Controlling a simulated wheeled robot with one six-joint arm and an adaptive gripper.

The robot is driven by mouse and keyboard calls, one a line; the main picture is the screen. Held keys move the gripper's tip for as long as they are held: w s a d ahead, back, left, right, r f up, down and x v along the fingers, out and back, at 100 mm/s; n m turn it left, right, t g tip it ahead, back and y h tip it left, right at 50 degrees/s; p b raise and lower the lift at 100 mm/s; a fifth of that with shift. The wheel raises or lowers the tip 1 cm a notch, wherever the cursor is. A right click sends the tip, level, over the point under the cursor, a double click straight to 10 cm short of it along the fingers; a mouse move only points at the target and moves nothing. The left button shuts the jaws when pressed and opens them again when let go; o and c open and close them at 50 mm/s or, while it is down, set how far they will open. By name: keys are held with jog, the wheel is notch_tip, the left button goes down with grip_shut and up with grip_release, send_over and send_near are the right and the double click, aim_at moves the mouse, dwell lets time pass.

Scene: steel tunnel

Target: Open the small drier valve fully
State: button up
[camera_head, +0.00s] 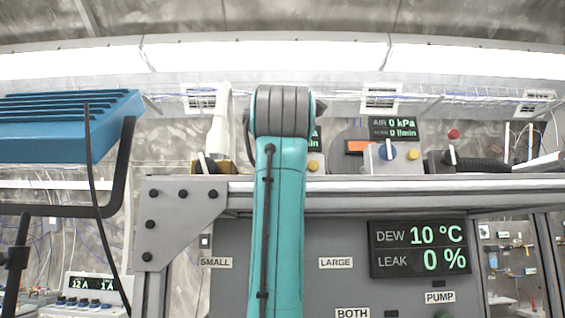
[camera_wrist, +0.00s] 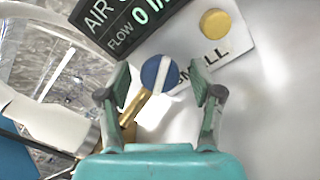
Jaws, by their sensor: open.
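In the wrist view, the small drier valve's round blue knob (camera_wrist: 160,73) carries a white stripe, slightly tilted from the picture's vertical. My gripper (camera_wrist: 161,88) is open, one finger on each side of the knob, with visible gaps between fingers and knob. How far the fingertips are from it in depth I cannot tell. A brass-coloured fitting (camera_wrist: 133,108) is beside the knob. In the head view my arm hides the small valve and my gripper.
A yellow button (camera_wrist: 215,23) is near the knob, with an AIR/FLOW display (camera_wrist: 125,22) beside it. The panel display (camera_head: 420,249) reads dew 10 °C, leak 0 %. A blue box (camera_head: 65,125) is at left.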

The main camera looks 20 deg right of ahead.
jog(key=c, duration=1.1)
jog(key=shift+c, duration=0.2)
jog(key=shift+n, duration=0.3)
jog(key=n, duration=0.4)
jog(key=shift+n, duration=0.3)
jog(key=n, duration=0.5)
jog(key=shift+n, duration=0.4)
